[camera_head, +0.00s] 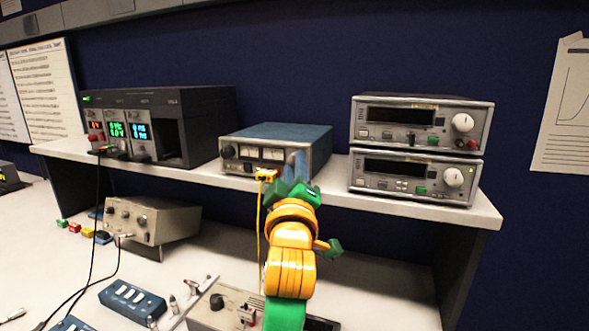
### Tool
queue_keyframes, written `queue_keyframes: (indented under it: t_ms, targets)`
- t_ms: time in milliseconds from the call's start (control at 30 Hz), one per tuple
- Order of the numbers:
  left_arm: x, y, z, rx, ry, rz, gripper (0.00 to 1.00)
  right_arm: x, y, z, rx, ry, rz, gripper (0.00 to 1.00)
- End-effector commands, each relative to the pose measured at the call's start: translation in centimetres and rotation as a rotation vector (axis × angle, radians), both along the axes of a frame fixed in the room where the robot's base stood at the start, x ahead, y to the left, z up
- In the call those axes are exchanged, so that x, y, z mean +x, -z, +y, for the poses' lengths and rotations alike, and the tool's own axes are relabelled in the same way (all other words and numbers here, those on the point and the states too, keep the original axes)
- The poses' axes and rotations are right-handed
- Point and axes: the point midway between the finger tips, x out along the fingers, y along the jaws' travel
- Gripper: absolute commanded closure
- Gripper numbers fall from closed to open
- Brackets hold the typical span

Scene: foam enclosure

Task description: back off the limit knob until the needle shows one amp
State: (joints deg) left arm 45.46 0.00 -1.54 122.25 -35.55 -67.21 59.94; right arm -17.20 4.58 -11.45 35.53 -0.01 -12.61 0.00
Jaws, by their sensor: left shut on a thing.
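The blue-topped power supply (280,135) stands on the shelf in the middle, with two lit needle meters (261,153) on its front. The needles are too small to read. A dark knob (228,152) sits at the left of its panel. My left gripper (298,168), green with bluish fingertips on an orange wrist, reaches up to the right part of that panel. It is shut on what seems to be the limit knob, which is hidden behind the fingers. The right gripper cannot be made out.
Two stacked grey instruments (418,122) stand close to the right. A black modular unit (203,125) with lit displays is at left. A yellow lead (259,215) hangs from the supply's front over the shelf edge (200,176). A beige box (150,220) and blue box (132,301) sit below.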

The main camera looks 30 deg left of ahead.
Motion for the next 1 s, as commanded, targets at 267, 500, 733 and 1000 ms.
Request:
queue_keyframes:
  t_ms: [267, 500, 733, 1000]
  targets:
    - [0.0, -0.1, 0.0, 0.001, -0.002, -0.002, 0.66, 0.0, 0.0, 0.0, 0.0, 0.0, 0.0, 1.0]
    - [0.0, -0.1, 0.0, 0.002, -0.001, -0.001, 0.56, 0.0, 0.0, 0.0, 0.0, 0.0, 0.0, 1.0]
    - [-1.9, 1.0, -1.3, -0.002, 0.004, -0.005, 0.56, 0.0, 1.5, 0.0, 0.0, 0.0, 0.0, 1.0]
    - [-5.7, 1.8, -3.6, -0.001, 0.002, -0.002, 0.56, 0.0, 2.8, 0.0, 0.0, 0.0, 0.0, 1.0]
